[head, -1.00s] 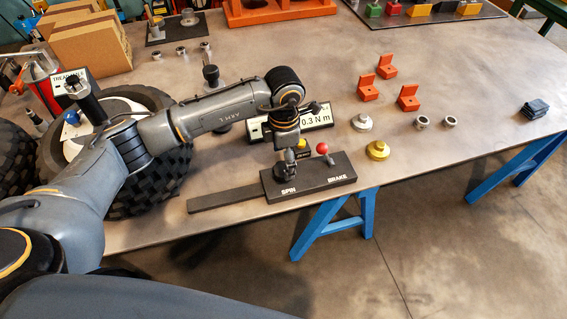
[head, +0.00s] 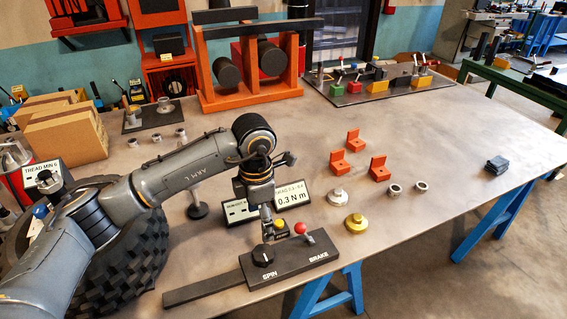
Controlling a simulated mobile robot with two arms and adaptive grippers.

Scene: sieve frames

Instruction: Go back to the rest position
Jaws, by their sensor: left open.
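My left arm comes in from the left over a dark tyre (head: 128,262). My left gripper (head: 268,232) points down, open, above the back of a dark control box (head: 292,258). The box carries a black SPIN knob (head: 263,253) and a red-topped BRAKE lever (head: 301,230). The gripper looks clear of the knob; a yellow button or piece (head: 280,224) shows right beside its fingers. My right gripper is out of view.
A sign reading 0.3 N m (head: 292,200) stands close behind the gripper. Red brackets (head: 355,140), metal rings (head: 395,189) and a brass knob (head: 355,222) lie to the right. Cardboard boxes (head: 68,140) and an orange stand (head: 207,88) are behind. The table's right side is mostly clear.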

